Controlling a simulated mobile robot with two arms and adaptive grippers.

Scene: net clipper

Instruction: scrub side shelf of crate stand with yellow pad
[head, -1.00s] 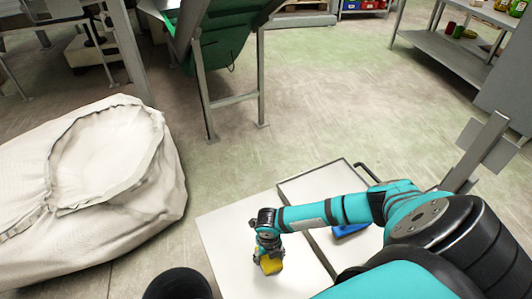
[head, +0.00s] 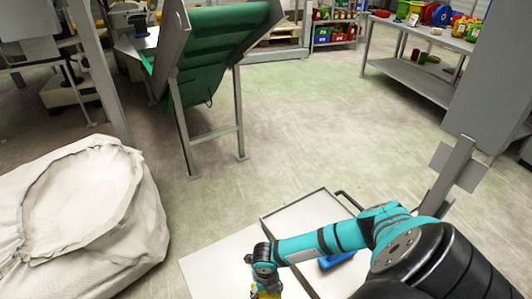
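The crate stand (head: 305,212) is at the bottom centre of the head view, with a pale top and a dark raised rim. Its flat white side shelf (head: 213,264) extends to the left of it, and the lower part is cut off by the frame. My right gripper (head: 264,285) is over the side shelf at the bottom edge, shut on the yellow pad (head: 266,295). Only a sliver of the pad shows, and whether it touches the shelf cannot be told. My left gripper is not in view.
A blue object (head: 337,260) lies on the stand, partly behind my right arm. A large white bulk bag (head: 85,215) stands left of the shelf. A green conveyor (head: 215,60) stands beyond. A grey workbench (head: 420,75) is at back right. The floor between is clear.

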